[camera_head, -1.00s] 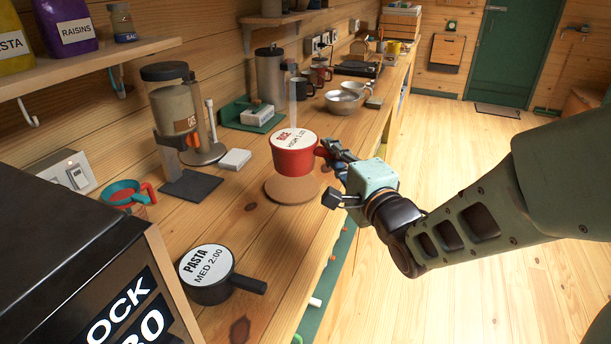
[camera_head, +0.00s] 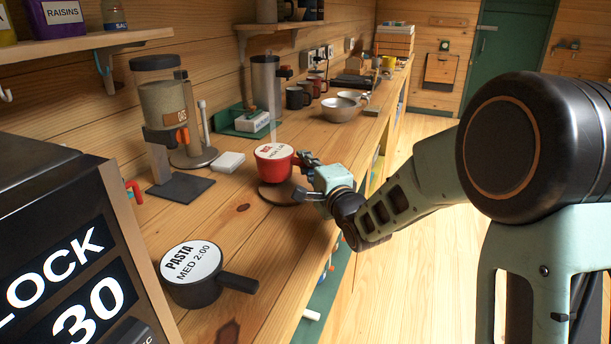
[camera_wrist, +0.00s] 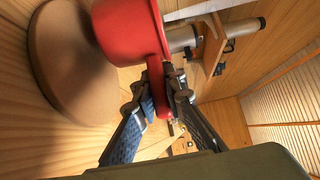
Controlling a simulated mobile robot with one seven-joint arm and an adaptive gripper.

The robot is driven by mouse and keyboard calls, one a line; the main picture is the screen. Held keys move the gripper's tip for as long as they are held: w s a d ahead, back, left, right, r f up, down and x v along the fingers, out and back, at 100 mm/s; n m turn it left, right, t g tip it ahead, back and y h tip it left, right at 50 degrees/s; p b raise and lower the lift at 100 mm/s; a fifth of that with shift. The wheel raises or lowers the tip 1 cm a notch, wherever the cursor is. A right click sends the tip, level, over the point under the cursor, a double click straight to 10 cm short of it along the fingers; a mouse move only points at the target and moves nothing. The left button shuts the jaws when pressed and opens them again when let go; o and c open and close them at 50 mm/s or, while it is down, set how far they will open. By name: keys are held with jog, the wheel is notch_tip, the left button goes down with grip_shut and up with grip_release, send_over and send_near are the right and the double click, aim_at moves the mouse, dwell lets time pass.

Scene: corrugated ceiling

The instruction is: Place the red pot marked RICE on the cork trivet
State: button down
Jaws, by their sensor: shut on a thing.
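The red pot (camera_head: 273,166) has a white lid label with red and dark lettering, too small to read fully here. It is upright, over the round cork trivet (camera_head: 284,198) on the counter. The trivet's front and right edge shows from under the pot. My gripper (camera_head: 306,164) is shut on the pot's handle, at the pot's right side. In the wrist view, the fingers (camera_wrist: 163,92) clasp the red handle, and the pot (camera_wrist: 128,32) stands out from the trivet (camera_wrist: 62,60) with a seeming gap. The head view does not settle whether they touch.
A dark pot marked PASTA (camera_head: 194,277) stands at the front of the counter. A grain dispenser (camera_head: 165,110) and a white box (camera_head: 229,162) are left of the trivet. The counter before the trivet is clear.

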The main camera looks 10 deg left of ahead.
jog(key=shift+f+b, duration=0.3)
jog(key=shift+f, duration=0.7)
jog(key=shift+f, duration=0.2)
jog(key=c, duration=2)
grip_release()
jog(key=shift+r, duration=0.3)
jog(key=p+v, duration=0.1)
jog(key=v, duration=1.1)
jog(key=shift+s+f, duration=0.1)
jog(key=shift+f, duration=0.05)
